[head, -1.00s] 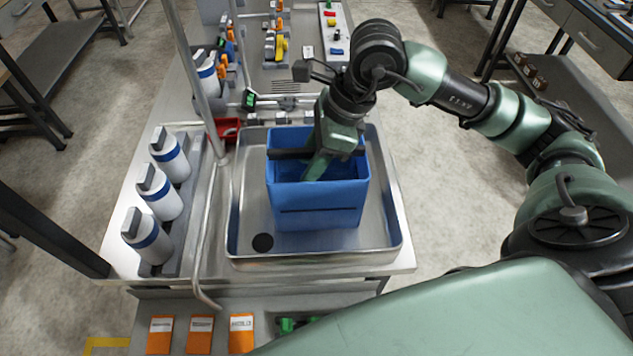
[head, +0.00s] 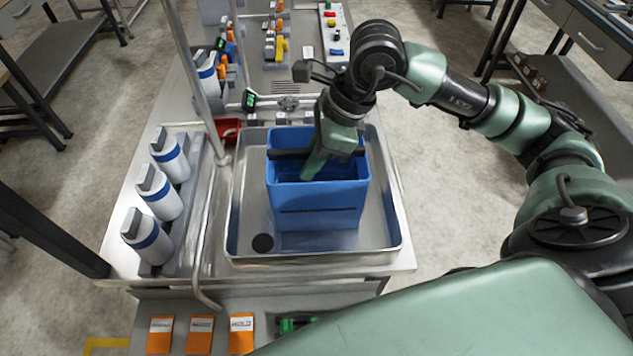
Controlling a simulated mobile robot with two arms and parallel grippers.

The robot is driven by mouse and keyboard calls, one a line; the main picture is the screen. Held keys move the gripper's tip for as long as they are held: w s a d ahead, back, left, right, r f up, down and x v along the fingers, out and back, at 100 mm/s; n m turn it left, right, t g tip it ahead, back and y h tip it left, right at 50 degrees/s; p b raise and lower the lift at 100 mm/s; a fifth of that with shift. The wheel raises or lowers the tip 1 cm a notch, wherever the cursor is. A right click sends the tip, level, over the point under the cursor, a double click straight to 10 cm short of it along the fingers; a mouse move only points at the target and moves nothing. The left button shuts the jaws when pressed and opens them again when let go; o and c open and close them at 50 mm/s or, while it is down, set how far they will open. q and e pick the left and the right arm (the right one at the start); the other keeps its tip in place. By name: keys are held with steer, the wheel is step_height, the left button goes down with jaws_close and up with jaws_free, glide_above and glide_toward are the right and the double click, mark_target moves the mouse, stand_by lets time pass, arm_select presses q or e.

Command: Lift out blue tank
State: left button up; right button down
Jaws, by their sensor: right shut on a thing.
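The blue tank (head: 322,205) is an open-topped box with a dark bar (head: 290,153) across its top. It stands upright in the metal basin (head: 243,235); I cannot tell whether it touches the basin floor. My right gripper (head: 317,165) reaches down over the tank's opening from behind and is shut at the dark bar. The fingertips are partly hidden by the gripper body. My left gripper is not in view.
Several white bottles with blue bands (head: 160,200) stand in a rack left of the basin. A metal post (head: 195,90) rises at the basin's back left corner. A red bin (head: 228,129) sits behind it. Orange packets (head: 200,334) lie in front.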

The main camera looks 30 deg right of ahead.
stand_by(0.6)
steer(key=shift+w+r, duration=0.15)
steer(key=shift+r+p, duration=0.45)
steer(key=shift+p, duration=0.3)
step_height(320, 180, up, 20)
steer(key=b, duration=0.2)
steer(key=shift+f, duration=0.25)
